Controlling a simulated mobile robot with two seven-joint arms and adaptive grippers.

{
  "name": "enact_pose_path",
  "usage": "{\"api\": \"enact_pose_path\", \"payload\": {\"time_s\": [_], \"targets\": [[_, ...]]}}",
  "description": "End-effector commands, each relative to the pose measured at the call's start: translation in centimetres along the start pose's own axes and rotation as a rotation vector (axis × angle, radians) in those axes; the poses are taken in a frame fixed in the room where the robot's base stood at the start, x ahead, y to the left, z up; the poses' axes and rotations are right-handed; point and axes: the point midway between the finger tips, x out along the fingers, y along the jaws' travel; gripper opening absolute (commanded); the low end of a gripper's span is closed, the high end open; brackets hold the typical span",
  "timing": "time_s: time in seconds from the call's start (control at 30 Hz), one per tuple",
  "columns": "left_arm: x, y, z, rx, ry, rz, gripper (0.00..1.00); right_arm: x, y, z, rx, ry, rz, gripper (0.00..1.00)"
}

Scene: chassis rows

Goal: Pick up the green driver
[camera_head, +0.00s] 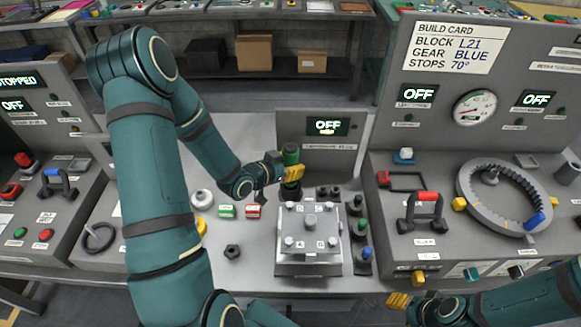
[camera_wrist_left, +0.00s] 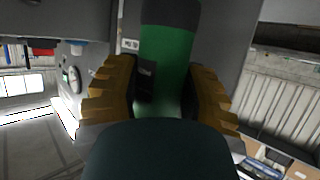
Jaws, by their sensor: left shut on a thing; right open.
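The green driver (camera_head: 291,154) stands roughly upright in my left gripper (camera_head: 290,173), in front of the lower part of the middle panel with the OFF display. The yellow fingers are shut around it. In the left wrist view the green driver (camera_wrist_left: 166,62) runs between the two yellow fingers of my left gripper (camera_wrist_left: 160,95); its near end is hidden behind a dark rounded shape. I cannot tell whether its lower end touches anything. My right gripper (camera_head: 398,300), open, is at the bottom edge, right of centre, away from the driver.
A grey block with knobs (camera_head: 309,240) stands just in front of the left gripper. Beside it are a green-topped piece (camera_head: 362,226) and a blue-topped piece (camera_head: 366,253) in dark holders. A large ring gear (camera_head: 470,205) lies at right. Bench space at left of the block is partly clear.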

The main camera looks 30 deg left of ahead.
Motion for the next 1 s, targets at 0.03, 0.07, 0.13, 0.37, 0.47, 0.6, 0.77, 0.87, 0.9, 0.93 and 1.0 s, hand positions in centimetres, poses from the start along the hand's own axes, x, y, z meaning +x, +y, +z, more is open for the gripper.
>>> {"api": "enact_pose_path", "payload": {"time_s": [0.03,0.07,0.13,0.37,0.47,0.6,0.77,0.87,0.9,0.93,1.0], "targets": [[0.0,0.0,-0.3,0.002,0.003,0.000,0.00,0.0,0.0,0.0,0.000,0.000,0.000,0.47],[-0.1,0.0,-0.4,0.002,0.003,0.000,0.00,-0.1,0.0,0.0,0.000,0.000,0.000,0.47],[-0.4,0.0,-1.1,0.003,0.003,0.000,0.00,-0.2,-0.1,-0.1,0.000,0.001,0.000,0.47],[-2.0,-0.1,-4.9,0.005,0.006,-0.003,0.00,-0.8,-0.3,-0.3,0.002,0.007,0.001,0.47],[-2.7,0.0,-6.6,0.005,0.005,-0.001,0.00,-1.0,-0.4,-0.5,0.003,0.009,0.001,0.47],[-3.4,0.0,-8.3,0.003,0.004,0.000,0.00,-1.3,-0.5,-0.6,0.004,0.012,0.001,0.47],[-3.8,0.0,-9.2,0.002,0.003,0.000,0.00,-1.4,-0.5,-0.7,0.004,0.014,0.001,0.47],[-3.8,0.0,-9.3,0.001,0.002,0.000,0.00,-1.4,-0.5,-0.7,0.004,0.014,0.001,0.47],[-3.8,0.0,-9.3,0.001,0.002,0.000,0.00,-1.4,-0.5,-0.7,0.004,0.014,0.001,0.47],[-3.8,0.0,-9.3,0.001,0.002,0.000,0.00,-1.4,-0.5,-0.7,0.004,0.014,0.001,0.47],[-3.8,0.0,-9.3,0.001,0.002,0.000,0.00,-1.4,-0.5,-0.7,0.004,0.014,0.001,0.47]]}}
